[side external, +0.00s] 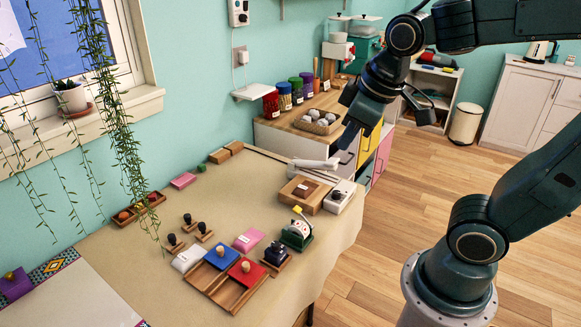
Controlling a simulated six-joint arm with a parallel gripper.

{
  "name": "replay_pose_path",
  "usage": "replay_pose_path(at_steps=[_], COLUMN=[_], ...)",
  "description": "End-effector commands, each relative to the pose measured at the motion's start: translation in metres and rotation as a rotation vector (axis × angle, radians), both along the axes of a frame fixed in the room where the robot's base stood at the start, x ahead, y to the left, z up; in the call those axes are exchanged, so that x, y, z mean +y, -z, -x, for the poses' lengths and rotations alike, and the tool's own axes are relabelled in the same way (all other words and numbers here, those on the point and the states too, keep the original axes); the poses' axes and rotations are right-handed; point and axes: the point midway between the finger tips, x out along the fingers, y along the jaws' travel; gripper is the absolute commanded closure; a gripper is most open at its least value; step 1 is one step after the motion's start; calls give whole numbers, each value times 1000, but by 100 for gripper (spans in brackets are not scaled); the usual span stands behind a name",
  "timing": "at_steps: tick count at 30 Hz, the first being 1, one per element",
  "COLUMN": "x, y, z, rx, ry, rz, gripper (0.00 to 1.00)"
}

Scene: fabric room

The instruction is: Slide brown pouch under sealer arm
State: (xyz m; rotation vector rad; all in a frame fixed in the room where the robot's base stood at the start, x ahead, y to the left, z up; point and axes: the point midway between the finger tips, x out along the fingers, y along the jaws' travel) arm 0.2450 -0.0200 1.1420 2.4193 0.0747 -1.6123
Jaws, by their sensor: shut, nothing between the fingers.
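The brown pouch (306,189) lies flat on a wooden block or tray (290,196) on the cloth-covered table. The white sealer (339,197) stands at the right of the block, with a dark knob on its body. Its pale arm (313,164) spans behind the pouch; I cannot tell how high it sits. The pouch shows in front of the arm in this view. My gripper (347,138) is shut and empty, above and to the right of the sealer arm, apart from the pouch. Its fingertips are small and dark here.
Stamps, ink pads (221,252) and a green-based device (297,234) stand in front of the pouch. A pink block (183,180) and wooden blocks lie at the back left. A basket of pale balls (317,122) sits on the cabinet behind. The cloth left of the pouch is clear.

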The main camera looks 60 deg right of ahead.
Motion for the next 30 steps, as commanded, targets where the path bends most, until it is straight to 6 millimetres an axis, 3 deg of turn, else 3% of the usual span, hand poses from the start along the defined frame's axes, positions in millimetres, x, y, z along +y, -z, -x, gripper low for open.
replay_pose_path(at_steps=[17,30], x=[-24,-39], y=[45,108], z=[-101,-164], rx=[199,395], ry=[-288,-543], rz=[277,486], gripper=[100,100])
